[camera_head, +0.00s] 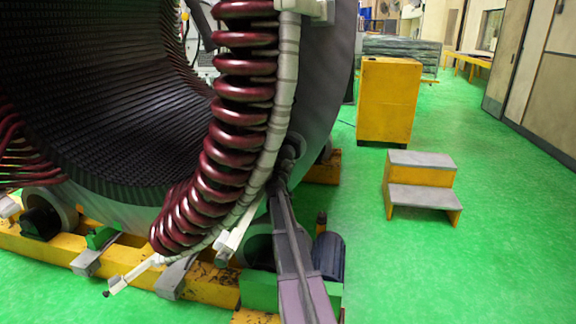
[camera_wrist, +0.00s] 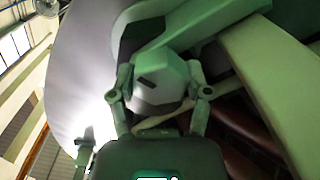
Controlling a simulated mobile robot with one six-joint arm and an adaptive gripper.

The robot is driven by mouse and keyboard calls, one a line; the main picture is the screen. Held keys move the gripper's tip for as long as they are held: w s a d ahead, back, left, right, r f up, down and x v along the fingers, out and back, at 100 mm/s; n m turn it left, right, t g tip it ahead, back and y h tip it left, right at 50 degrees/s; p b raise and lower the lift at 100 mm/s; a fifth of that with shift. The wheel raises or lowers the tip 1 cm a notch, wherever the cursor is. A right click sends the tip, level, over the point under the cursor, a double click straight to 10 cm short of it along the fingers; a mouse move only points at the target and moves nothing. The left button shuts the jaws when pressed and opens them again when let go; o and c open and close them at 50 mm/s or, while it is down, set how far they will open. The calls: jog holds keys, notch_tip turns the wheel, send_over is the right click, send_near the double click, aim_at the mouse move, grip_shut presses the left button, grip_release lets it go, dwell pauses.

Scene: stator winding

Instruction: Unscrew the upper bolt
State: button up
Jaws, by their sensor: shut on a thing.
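In the wrist view, my gripper (camera_wrist: 160,76) has one finger on each side of a pale, faceted bolt head (camera_wrist: 158,88) and is shut on it. The bolt head sits close under a pale bracket arm (camera_wrist: 215,20); its shank is hidden. In the head view, my arm rises from the bottom edge to the stator's right rim, beside the dark red coil ends (camera_head: 240,115). My gripper is small and dark there, and the bolt in it cannot be made out.
The large stator ring (camera_head: 325,75) rests on a yellow frame (camera_head: 205,290) with rollers. A pale curved support ring (camera_head: 283,90) runs along the coils. Yellow steps (camera_head: 422,180) and a yellow cabinet (camera_head: 388,100) stand to the right. Green floor (camera_head: 480,250) is clear there.

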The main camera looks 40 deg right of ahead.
jog(key=n, duration=0.4)
jog(key=shift+s+a, duration=0.1)
jog(key=shift+a, duration=0.05)
jog(key=n, duration=0.7)
jog(key=shift+f+n, duration=0.1)
jog(key=shift+n, duration=2)
jog(key=o, duration=1.2)
jog(key=shift+c, duration=0.2)
